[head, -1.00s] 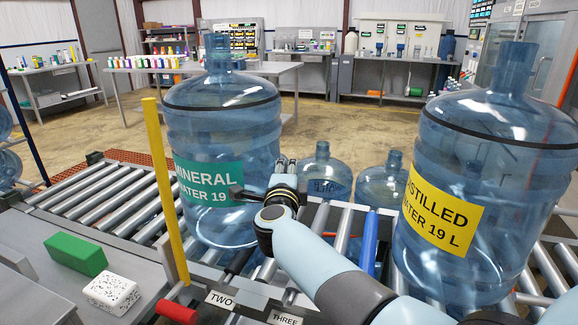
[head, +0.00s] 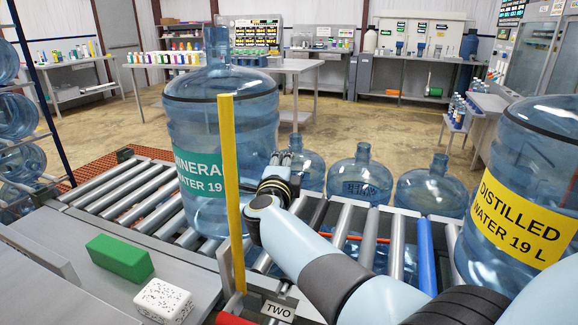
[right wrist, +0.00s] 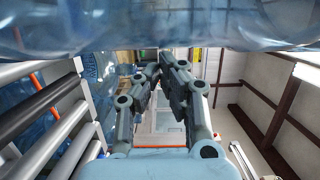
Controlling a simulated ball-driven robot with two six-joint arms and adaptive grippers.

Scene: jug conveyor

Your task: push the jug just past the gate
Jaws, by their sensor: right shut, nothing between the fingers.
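The clear blue mineral water jug (head: 222,130) with a green label stands upright on the roller conveyor (head: 130,195). The yellow gate post (head: 231,190) stands in front of it and hides part of its label. Part of the jug shows left of the post and part shows right of it. My right gripper (head: 283,162) is shut and empty at the jug's right side; I cannot tell if it touches. In the right wrist view the closed fingers (right wrist: 160,66) lie below a blurred blue jug wall (right wrist: 150,28). My left gripper is not in view.
A distilled water jug (head: 520,190) with a yellow label stands at the right. Several smaller blue jugs (head: 362,178) are behind the conveyor. A green block (head: 120,257) and a speckled white block (head: 163,300) lie on the front ledge. Rollers left of the mineral jug are clear.

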